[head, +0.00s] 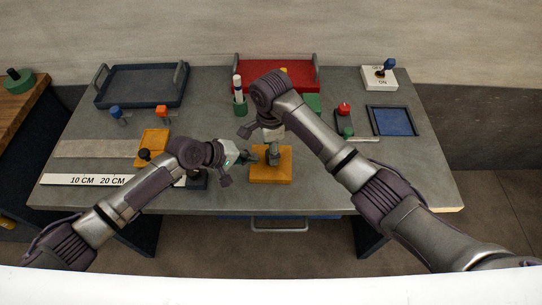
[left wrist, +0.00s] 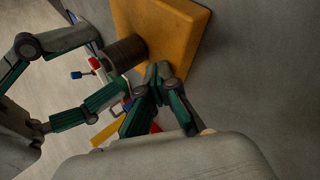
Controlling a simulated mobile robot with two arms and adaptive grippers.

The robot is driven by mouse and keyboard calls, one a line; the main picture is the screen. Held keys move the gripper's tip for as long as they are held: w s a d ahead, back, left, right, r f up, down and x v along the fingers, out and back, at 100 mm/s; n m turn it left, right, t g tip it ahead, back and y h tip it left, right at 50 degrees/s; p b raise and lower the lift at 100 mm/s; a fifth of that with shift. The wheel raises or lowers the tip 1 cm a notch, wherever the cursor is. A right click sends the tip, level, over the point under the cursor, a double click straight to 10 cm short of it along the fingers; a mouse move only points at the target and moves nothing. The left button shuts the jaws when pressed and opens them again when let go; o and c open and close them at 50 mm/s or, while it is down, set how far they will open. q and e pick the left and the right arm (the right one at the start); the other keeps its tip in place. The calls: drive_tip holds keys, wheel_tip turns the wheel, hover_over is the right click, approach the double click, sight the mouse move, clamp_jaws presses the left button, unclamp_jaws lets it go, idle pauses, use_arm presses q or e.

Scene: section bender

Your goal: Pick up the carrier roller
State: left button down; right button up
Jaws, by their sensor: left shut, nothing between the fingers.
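The carrier roller, a dark grey cylinder (left wrist: 126,52), stands out from a yellow-orange block (left wrist: 165,30) in the left wrist view. In the head view the roller (head: 273,158) is small and partly hidden on the block (head: 271,179) near the table's front edge. My left gripper (head: 254,157) is just left of the roller; its green fingers (left wrist: 156,78) are shut and empty, beside the roller. My right gripper (left wrist: 105,62) shows at the left of the wrist view with its fingers apart and empty. In the head view its fingers are mostly hidden by its arm.
On the grey table (head: 215,115) stand a dark tray (head: 143,86), a red tray (head: 300,74), a green holder with markers (head: 240,105), a blue-lined recess (head: 393,121) and a switch box (head: 379,78). A white ruler strip (head: 90,180) lies at the front left.

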drive_tip(key=shift+f, duration=1.15)
clamp_jaws()
drive_tip(key=shift+r, duration=0.1)
wheel_tip(320, 180, up, 10)
